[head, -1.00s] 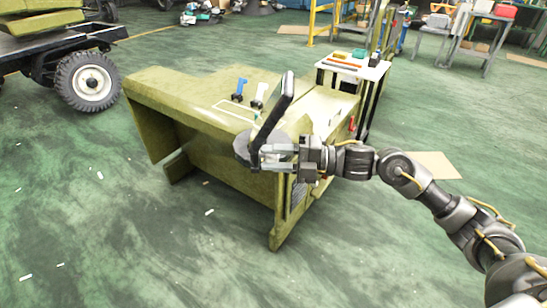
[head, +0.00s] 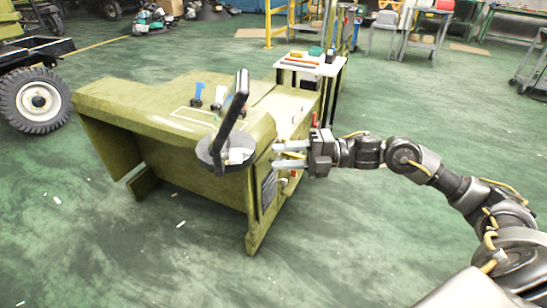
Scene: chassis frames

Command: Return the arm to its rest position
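My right gripper (head: 289,155) reaches in from the right with its two fingers apart and nothing between them. To its left, a grey round disc (head: 210,152) with a small pale block (head: 236,156) and a long dark upright bar (head: 234,108) shows at the near edge of the green chassis-like body (head: 155,120). A clear gap separates the fingertips from the disc in the picture. My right arm is bent and runs back to the lower right. My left gripper is not in view.
Blue and white handles (head: 209,93) stand on the green body's top. A small white-topped table (head: 308,66) with tools stands behind. A wheeled vehicle (head: 38,100) is at the left. The green floor (head: 385,240) at the lower middle is mostly clear.

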